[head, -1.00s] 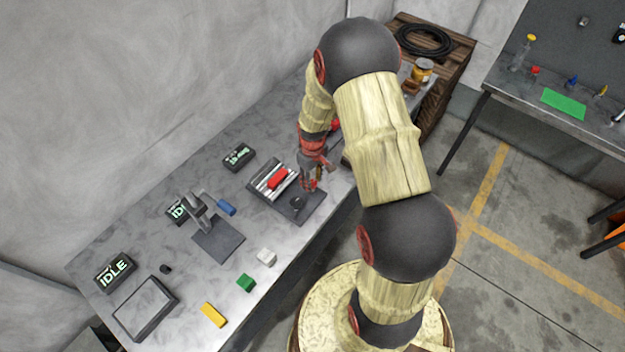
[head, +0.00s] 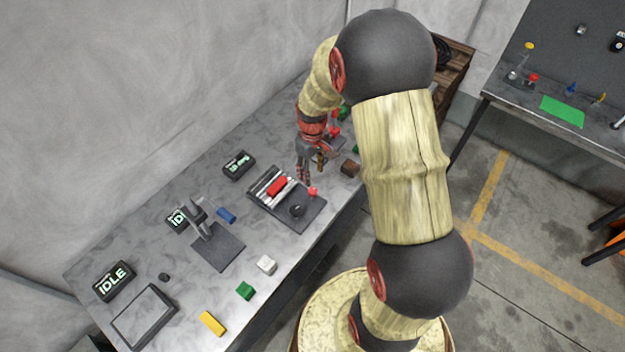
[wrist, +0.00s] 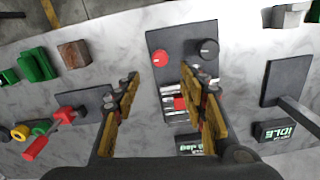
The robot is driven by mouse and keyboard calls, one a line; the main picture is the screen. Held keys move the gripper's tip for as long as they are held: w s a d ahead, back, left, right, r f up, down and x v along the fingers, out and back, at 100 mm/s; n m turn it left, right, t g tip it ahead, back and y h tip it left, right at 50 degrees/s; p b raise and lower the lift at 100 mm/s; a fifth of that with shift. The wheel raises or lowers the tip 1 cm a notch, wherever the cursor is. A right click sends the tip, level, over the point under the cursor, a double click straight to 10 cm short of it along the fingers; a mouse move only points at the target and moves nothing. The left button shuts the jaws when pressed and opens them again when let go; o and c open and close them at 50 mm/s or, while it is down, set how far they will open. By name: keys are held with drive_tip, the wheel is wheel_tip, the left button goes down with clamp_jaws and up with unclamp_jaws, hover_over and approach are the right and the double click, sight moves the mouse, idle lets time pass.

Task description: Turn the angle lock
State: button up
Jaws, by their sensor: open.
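A dark plate (head: 312,210) lies on the grey bench, carrying silver bars, a red block (head: 277,186), a black round knob (head: 297,211) and a small red knob (head: 313,191). I cannot tell which part is the angle lock. The wrist view shows the same plate (wrist: 158,38) with the red knob (wrist: 160,57), black knob (wrist: 206,50) and red block (wrist: 180,103). My gripper (head: 306,178) is open and empty above the plate's far right side. In the wrist view, my gripper's fingers (wrist: 160,76) are spread wide, and the red knob shows in the gap beyond their tips.
A stand on a dark base (head: 218,247) and a blue block (head: 226,215) are left of the plate. A white block (head: 267,264), green block (head: 245,290) and yellow block (head: 212,323) line the front. A brown block (head: 350,168) lies right of my gripper.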

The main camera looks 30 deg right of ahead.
wheel_tip(320, 180, up, 2)
drive_tip(key=shift+r, duration=0.1)
idle(0.6)
drive_tip(key=s+a+r+m+t+b, duration=0.1)
drive_tip(key=s+a+r+t+b, duration=0.1)
drive_tip(key=s+a+r+b, duration=0.4)
drive_tip(key=s+a+r+m+t+b, duration=0.1)
drive_tip(key=s+a+r+t+b, duration=0.2)
drive_tip(key=s, duration=1)
drive_tip(key=a+r+b, duration=0.3)
drive_tip(key=a+r, duration=0.2)
drive_tip(key=r, duration=0.1)
drive_tip(key=shift+s+a+r+t, duration=0.2)
drive_tip(key=shift+s+a+t, duration=0.05)
drive_tip(key=shift+a+t, duration=0.05)
